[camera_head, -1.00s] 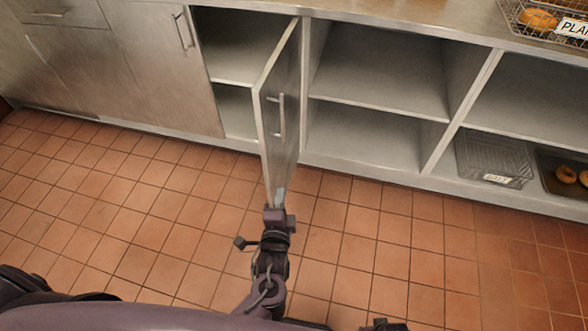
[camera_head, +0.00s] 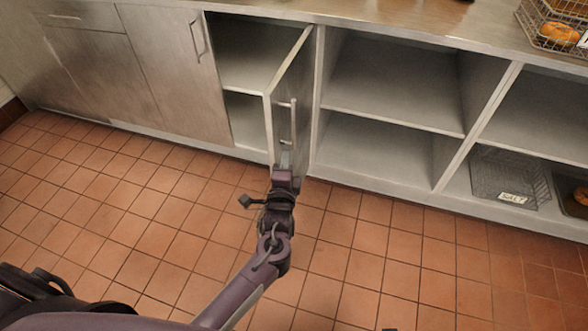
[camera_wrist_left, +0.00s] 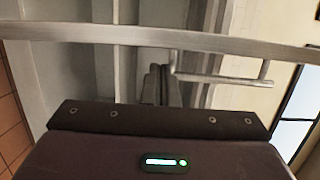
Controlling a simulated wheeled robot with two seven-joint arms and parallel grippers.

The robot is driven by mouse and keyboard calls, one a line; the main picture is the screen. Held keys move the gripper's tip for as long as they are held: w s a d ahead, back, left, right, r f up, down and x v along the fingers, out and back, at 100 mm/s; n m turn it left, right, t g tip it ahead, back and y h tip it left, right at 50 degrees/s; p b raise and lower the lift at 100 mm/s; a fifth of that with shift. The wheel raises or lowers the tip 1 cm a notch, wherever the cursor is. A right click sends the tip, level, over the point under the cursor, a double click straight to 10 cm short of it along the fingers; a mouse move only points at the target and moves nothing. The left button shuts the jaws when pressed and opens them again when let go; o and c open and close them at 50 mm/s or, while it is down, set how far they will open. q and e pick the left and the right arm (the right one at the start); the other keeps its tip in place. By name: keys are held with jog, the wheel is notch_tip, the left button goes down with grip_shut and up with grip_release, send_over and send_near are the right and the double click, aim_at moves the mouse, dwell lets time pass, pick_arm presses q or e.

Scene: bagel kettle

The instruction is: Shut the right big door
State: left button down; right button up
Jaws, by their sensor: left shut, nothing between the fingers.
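The right big door (camera_head: 292,95) is a metal cabinet door with a bar handle (camera_head: 291,122). It stands open, hinged at its right edge, and sticks out from the cabinet. My left gripper (camera_head: 286,160) is shut and empty at the door's lower part, below the handle. Whether it touches the door is hard to tell. In the left wrist view the door's edge (camera_wrist_left: 200,42) crosses the top of the picture, with the handle (camera_wrist_left: 220,78) below it and the shut fingers (camera_wrist_left: 155,85) close by. My right gripper is not in view.
The left big door (camera_head: 175,75) is closed. Open shelves (camera_head: 390,85) lie to the right, with a wire basket marked SALT (camera_head: 508,175) on the lower one. The tiled floor (camera_head: 350,250) in front is clear.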

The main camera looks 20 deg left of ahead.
pick_arm(q)
jog(key=shift+a, duration=0.55)
jog(key=shift+a, duration=0.1)
